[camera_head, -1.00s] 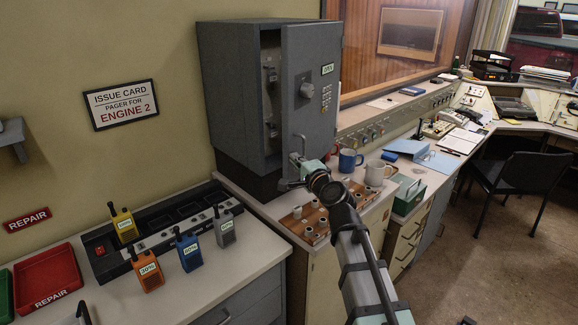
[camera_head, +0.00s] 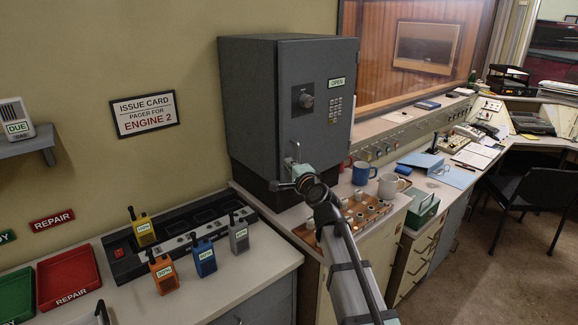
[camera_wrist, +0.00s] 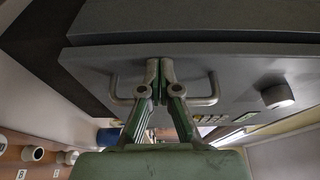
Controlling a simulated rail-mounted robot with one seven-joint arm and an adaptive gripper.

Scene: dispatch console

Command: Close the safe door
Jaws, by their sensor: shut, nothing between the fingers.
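The grey safe (camera_head: 247,105) stands at the back of the counter. Its door (camera_head: 325,125) looks swung in against the body, nearly or fully flush; I cannot tell whether a thin gap remains. The door carries a round dial (camera_head: 305,101), a keypad (camera_head: 335,108) and a label reading OPEN. My gripper (camera_head: 294,172) is at the door's lower left part. In the wrist view, my gripper's fingers (camera_wrist: 160,72) are together and empty, with their tips at the grey door face (camera_wrist: 235,75). The dial (camera_wrist: 277,96) shows to their right.
A wooden rack (camera_head: 305,235) with several small cups stands below the door, near my arm. Radios and a charger (camera_head: 185,238) are on the left counter. A chair (camera_head: 535,205) stands right.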

